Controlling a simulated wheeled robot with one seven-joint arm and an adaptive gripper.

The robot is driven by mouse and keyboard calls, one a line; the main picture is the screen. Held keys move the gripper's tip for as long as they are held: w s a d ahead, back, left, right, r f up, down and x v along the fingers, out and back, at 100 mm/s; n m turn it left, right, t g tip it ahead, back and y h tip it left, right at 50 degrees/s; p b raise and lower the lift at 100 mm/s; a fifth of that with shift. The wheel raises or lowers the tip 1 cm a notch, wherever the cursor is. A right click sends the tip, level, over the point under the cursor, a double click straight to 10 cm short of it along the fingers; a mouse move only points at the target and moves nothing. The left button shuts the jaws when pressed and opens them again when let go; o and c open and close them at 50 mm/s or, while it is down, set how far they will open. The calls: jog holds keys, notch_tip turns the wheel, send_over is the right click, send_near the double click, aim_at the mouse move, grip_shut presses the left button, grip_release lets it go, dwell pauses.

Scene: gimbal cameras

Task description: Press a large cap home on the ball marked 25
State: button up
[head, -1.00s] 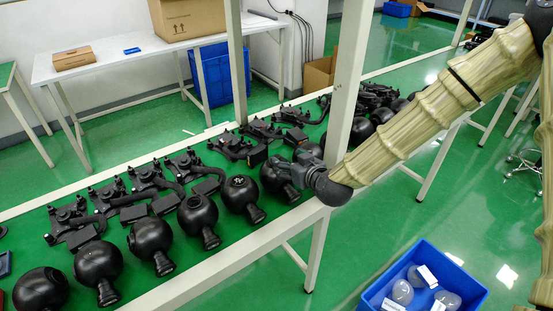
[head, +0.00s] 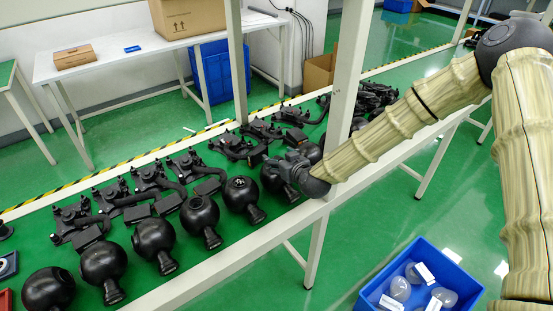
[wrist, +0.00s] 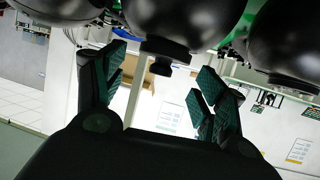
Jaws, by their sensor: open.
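A row of black balls with short necks stands along the near side of the green bench, among them one ball (head: 200,213) with an open top. I can read no number on any ball, so I cannot tell which is 25. My gripper (head: 284,173) is at the row beside a ball that it partly hides. In the wrist view my gripper (wrist: 160,88) is open and empty, its green-padded fingers apart. A black ball (wrist: 180,18) hangs across the top of that view, its neck (wrist: 165,52) above the gap between the fingers. I cannot identify a large cap.
Black bracket assemblies (head: 150,178) lie behind the balls. A white post (head: 345,90) rises by my arm. A blue bin (head: 448,262) with clear domes and white labels stands low at the right. A white table (head: 120,65) is behind.

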jog(key=shift+w+a+f, duration=0.2)
jog(key=shift+w, duration=0.15)
jog(key=shift+c, duration=0.5)
jog(key=c, duration=0.7)
jog(key=shift+o, duration=0.2)
jog(key=shift+r, duration=0.1)
